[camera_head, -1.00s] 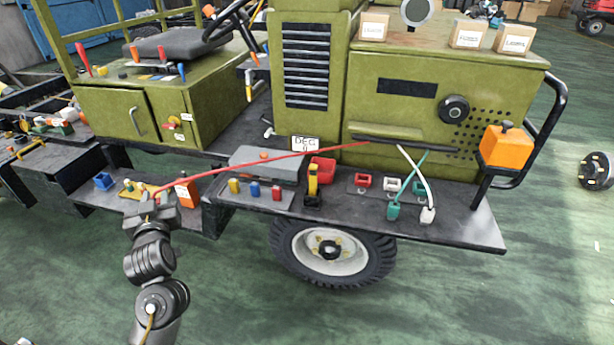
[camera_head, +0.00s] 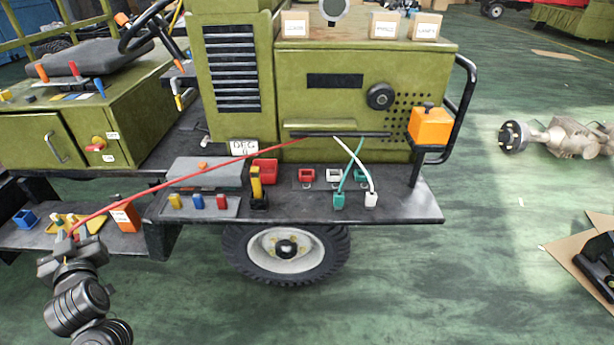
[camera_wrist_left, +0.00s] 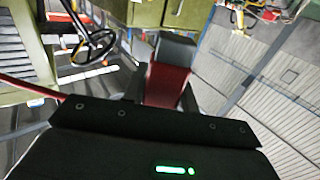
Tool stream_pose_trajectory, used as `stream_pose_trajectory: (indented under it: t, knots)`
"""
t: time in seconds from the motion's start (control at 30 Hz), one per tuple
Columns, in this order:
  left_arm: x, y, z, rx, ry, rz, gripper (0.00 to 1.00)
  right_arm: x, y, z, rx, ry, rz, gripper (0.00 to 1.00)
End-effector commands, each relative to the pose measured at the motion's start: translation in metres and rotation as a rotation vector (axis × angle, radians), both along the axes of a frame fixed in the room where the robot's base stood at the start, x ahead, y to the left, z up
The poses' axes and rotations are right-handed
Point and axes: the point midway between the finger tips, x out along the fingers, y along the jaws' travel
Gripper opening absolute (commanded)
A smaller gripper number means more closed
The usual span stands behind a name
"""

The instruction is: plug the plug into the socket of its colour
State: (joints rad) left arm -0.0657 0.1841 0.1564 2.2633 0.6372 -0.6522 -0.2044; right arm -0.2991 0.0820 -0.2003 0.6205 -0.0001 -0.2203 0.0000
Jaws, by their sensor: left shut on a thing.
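My left gripper (camera_head: 70,244) is at the lower left of the head view, in front of the left part of the black deck. It is shut on the red plug (camera_wrist_left: 168,85), which shows between the jaws in the left wrist view. A red cable (camera_head: 180,183) runs from it to a black bar (camera_head: 340,134) on the green vehicle. The red socket (camera_head: 306,176), white socket (camera_head: 333,176) and green socket (camera_head: 361,175) stand in a row on the deck, well right of the gripper. My right gripper is out of view.
A green plug (camera_head: 339,201) and a white plug (camera_head: 371,200) rest on the deck before the sockets, their cables rising to the bar. A red bin (camera_head: 265,170), a yellow-and-black device (camera_head: 257,188) and a grey case (camera_head: 205,172) stand between gripper and sockets.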

Motion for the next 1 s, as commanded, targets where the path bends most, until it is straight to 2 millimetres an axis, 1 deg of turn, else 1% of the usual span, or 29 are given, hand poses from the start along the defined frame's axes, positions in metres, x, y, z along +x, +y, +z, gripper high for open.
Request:
stream_pose_trajectory:
  t: [0.37,0.47,0.57,0.67,0.7,0.77,0.8,0.87,0.9,1.0]
  knots:
    - [0.0,0.0,0.001,0.0,-0.001,-0.001,0.06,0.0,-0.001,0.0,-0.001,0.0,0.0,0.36]
    - [0.003,-0.01,0.004,-0.001,-0.002,-0.025,0.06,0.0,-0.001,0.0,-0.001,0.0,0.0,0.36]
    - [0.011,-0.038,0.007,0.0,-0.001,-0.09,0.06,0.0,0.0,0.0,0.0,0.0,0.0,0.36]
    - [0.019,-0.082,0.009,-0.001,-0.002,-0.193,0.06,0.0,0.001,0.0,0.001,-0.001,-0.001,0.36]
    - [0.022,-0.103,0.009,-0.002,-0.001,-0.24,0.06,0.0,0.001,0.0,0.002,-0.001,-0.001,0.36]
    - [0.024,-0.134,0.009,-0.002,0.0,-0.312,0.06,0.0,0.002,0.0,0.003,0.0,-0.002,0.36]
    - [0.024,-0.155,0.009,-0.002,0.0,-0.359,0.06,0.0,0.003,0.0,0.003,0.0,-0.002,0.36]
    - [0.022,-0.184,0.009,-0.002,-0.001,-0.426,0.06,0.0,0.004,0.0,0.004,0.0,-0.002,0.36]
    - [0.021,-0.202,0.009,-0.002,-0.001,-0.467,0.06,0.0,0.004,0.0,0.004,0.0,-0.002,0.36]
    - [0.015,-0.239,0.009,-0.002,-0.001,-0.553,0.06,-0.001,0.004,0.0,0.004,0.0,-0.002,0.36]
